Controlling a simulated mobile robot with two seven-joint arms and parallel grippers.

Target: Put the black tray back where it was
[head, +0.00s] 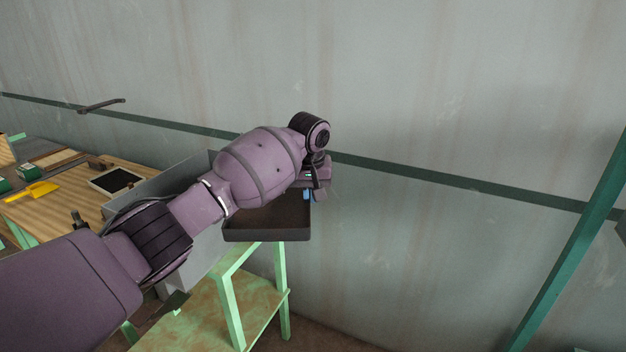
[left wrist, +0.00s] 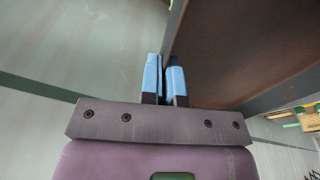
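The black tray (head: 267,238) is a shallow, dark, open box, and its inside looks empty in the head view. My left gripper (head: 309,193) is at its right side. In the left wrist view the blue fingertips (left wrist: 164,78) are close together on either side of the thin wall of the tray (left wrist: 245,45), so the gripper looks shut on it. The tray looks about level, beside a grey box and above a green-framed stand. I cannot tell whether it touches anything below. My left arm hides part of its left side. My right gripper is not in view.
A grey metal box (head: 195,240) stands left of the tray, partly behind my arm. A green-framed stand (head: 232,310) with a lower wooden shelf is below. A wooden table (head: 60,212) at left holds a yellow scoop (head: 32,191) and a dark-faced panel (head: 115,180). A wall is behind.

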